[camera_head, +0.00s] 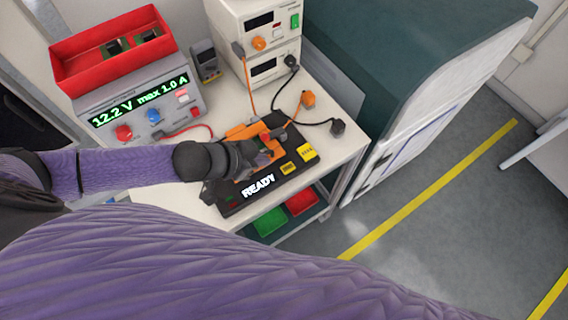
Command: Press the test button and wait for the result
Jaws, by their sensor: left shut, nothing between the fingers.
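The black test fixture (232,206) lies near the front edge of the white bench, and its display (258,187) reads READY. Two yellow blocks with small lettering, a nearer one (288,168) and a farther one (307,152), sit on its right part. The lettering is too small to read, so I cannot tell which is the test button. An orange part (240,132) shows at the fixture's back. My left gripper (268,156) is shut and empty over the middle of the fixture, hiding part of it. I cannot tell whether it touches anything. My right gripper is out of view.
A power supply (100,107) reading 12.2 V max 1.0 A stands at left, with a red bin (78,72) on top. A multimeter (205,60) and stacked white instruments (231,12) stand behind. Cables cross the bench. Green (270,222) and red (302,201) bins sit below.

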